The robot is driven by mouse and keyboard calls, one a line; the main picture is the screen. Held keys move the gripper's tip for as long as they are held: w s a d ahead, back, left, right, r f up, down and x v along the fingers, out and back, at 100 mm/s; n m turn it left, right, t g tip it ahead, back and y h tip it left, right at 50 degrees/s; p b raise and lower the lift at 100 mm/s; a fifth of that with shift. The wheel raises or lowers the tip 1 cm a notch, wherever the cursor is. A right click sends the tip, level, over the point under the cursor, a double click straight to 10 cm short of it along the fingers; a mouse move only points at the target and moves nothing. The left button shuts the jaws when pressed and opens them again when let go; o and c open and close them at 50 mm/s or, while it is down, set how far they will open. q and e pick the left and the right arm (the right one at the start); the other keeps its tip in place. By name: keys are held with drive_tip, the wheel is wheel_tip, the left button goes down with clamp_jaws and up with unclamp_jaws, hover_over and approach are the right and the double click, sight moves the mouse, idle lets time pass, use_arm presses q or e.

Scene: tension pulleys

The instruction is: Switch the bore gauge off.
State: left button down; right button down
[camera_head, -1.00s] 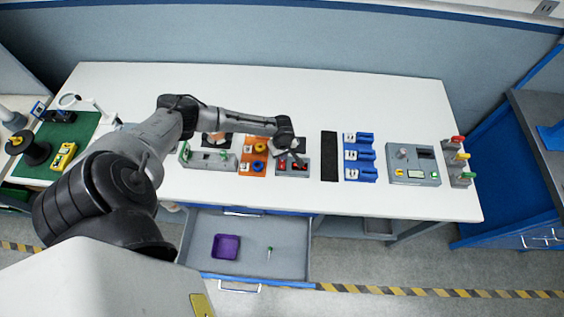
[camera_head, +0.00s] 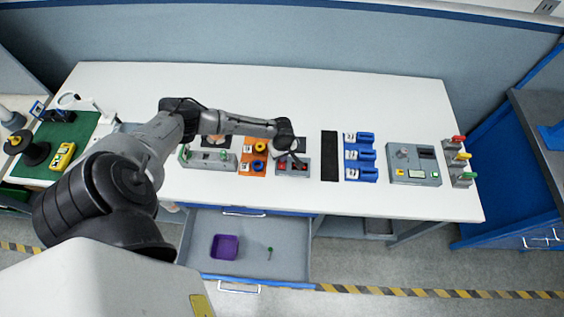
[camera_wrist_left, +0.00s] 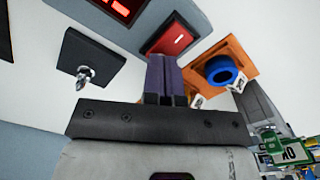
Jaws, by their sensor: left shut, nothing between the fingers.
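The bore gauge appears to be the grey box (camera_head: 293,173) with red parts on its top, near the table's front edge. In the left wrist view, a red rocker switch (camera_wrist_left: 171,40) in a dark frame and a lit red display (camera_wrist_left: 121,8) show on a grey housing. My left gripper (camera_head: 297,160) is over the box in the head view, and its wrist partly covers what lies behind. In the left wrist view, its shut, empty fingers (camera_wrist_left: 162,62) point at the near edge of the red switch. I cannot tell whether they touch it.
An orange board (camera_head: 246,168) with yellow and blue rings stands left of the box. A black strip (camera_head: 329,156) and blue holders (camera_head: 360,174) lie to the right. An open drawer (camera_head: 195,246) below the table front holds a purple tray (camera_head: 224,247).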

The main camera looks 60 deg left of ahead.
use_arm(q)
drive_tip(key=shift+f, duration=0.5)
drive_tip(key=shift+r, duration=0.1)
idle(0.3)
wheel_tip(320, 180, up, 2)
drive_tip(key=shift+p, duration=1.1)
wheel_tip(320, 180, up, 5)
drive_tip(key=p, duration=0.6)
